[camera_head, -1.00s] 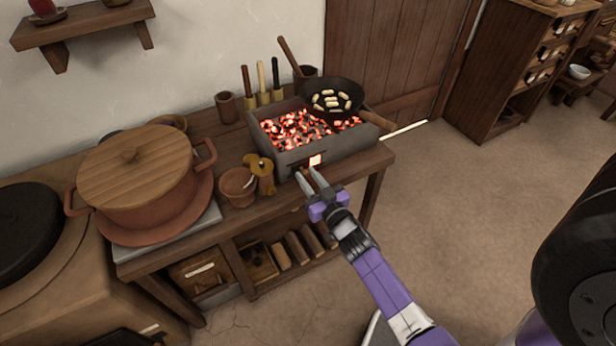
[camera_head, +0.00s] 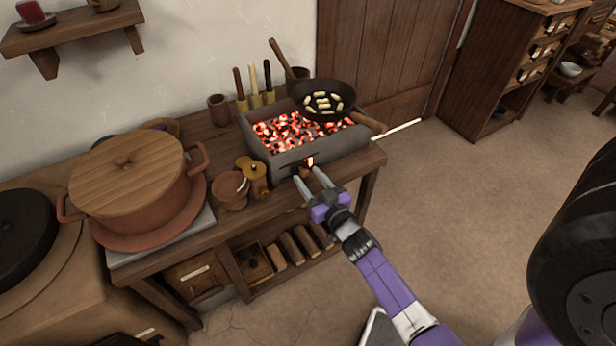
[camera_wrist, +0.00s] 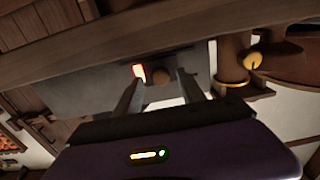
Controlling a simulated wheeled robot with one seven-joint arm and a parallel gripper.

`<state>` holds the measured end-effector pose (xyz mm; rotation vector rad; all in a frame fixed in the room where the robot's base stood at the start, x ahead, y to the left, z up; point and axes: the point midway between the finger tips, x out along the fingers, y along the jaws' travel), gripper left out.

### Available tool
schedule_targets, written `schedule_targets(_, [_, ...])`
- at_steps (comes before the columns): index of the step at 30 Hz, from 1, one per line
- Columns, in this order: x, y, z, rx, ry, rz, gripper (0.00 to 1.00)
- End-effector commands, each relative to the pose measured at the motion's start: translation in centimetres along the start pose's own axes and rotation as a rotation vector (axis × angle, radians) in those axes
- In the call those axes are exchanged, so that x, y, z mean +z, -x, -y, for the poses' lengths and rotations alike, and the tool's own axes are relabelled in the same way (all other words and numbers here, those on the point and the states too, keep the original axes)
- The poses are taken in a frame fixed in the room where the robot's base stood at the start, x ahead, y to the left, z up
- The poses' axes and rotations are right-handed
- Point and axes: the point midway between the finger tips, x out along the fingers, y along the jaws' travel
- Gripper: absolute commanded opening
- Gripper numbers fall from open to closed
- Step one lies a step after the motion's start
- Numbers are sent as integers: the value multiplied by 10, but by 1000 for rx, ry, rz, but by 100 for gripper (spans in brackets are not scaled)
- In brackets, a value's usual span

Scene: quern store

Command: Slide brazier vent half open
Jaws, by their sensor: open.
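The grey brazier (camera_head: 279,160) stands on the wooden table, full of glowing coals. In its front wall, a narrow upright slit of the vent opening (camera_head: 310,161) glows orange; it also shows in the wrist view (camera_wrist: 139,71). Right beside the glow in the wrist view is a round brown knob (camera_wrist: 161,78) on the dark vent slide. My gripper (camera_head: 309,179) is open in front of the brazier. In the wrist view its fingers are on either side of the knob, with a gap visible at each side; I cannot tell how far in front of it they are.
A frying pan (camera_head: 325,97) with food rests on the brazier's right end, its handle sticking out right. A brass-coloured grinder (camera_head: 252,174) and a clay cup (camera_head: 230,190) stand left of my gripper. A large lidded pot (camera_head: 130,180) is further left. Floor at right is clear.

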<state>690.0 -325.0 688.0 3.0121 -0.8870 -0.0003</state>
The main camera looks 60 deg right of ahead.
Motion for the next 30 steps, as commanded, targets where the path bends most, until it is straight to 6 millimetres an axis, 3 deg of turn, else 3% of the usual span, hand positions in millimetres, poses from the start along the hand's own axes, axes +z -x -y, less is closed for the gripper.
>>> schedule_targets(7, [2,41,0,0,-1,3,47])
schedule_targets(13, [2,64,0,1,-1,3,47])
schedule_targets(30, [1,68,0,0,-2,1,47])
